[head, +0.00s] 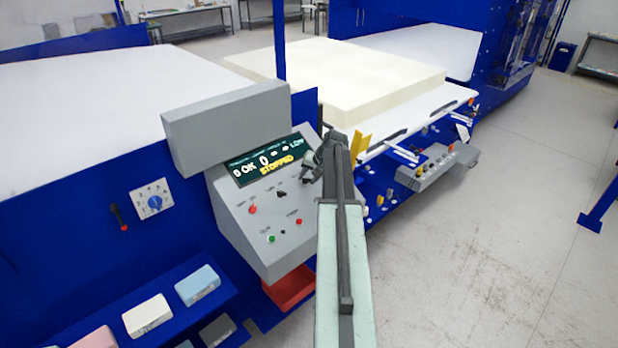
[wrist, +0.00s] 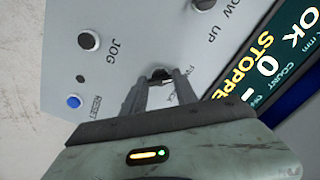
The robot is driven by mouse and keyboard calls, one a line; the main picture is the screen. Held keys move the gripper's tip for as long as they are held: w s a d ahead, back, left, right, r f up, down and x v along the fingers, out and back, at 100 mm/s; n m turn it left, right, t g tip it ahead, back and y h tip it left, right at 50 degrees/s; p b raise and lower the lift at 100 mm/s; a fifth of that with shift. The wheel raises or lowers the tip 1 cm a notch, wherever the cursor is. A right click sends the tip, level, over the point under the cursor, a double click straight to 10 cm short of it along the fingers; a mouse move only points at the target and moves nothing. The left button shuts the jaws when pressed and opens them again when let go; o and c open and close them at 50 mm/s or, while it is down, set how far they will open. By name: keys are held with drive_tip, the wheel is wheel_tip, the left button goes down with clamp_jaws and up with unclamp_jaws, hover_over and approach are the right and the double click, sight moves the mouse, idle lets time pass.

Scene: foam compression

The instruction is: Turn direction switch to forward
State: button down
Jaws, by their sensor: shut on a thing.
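The direction switch (wrist: 159,72) is a small black knob on the grey control panel (wrist: 120,22), between my fingertips in the wrist view. My gripper (wrist: 160,80) is shut on it, with its fingers pointing at the panel face. A partly hidden label beside the switch starts with F and another ends in CK. The switch's exact angle is hidden by the fingers. In the head view my gripper (head: 318,165) is at the panel's upper right, and my arm hides the switch there.
The panel display (head: 265,161) reads STOPPED. In the wrist view, a JOG button (wrist: 88,40), a blue RESET button (wrist: 73,101) and another knob (wrist: 204,4) are near my fingers. A red bin (head: 290,288) is below the panel. A foam block (head: 350,75) lies behind.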

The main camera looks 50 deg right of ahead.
drive_tip(key=c, duration=1)
unclamp_jaws()
drive_tip(key=shift+o, duration=0.2)
drive_tip(key=p+v, duration=0.6)
drive_tip(key=v, duration=0.2)
drive_tip(key=shift+p, duration=0.4)
drive_tip(key=shift+f, duration=0.15)
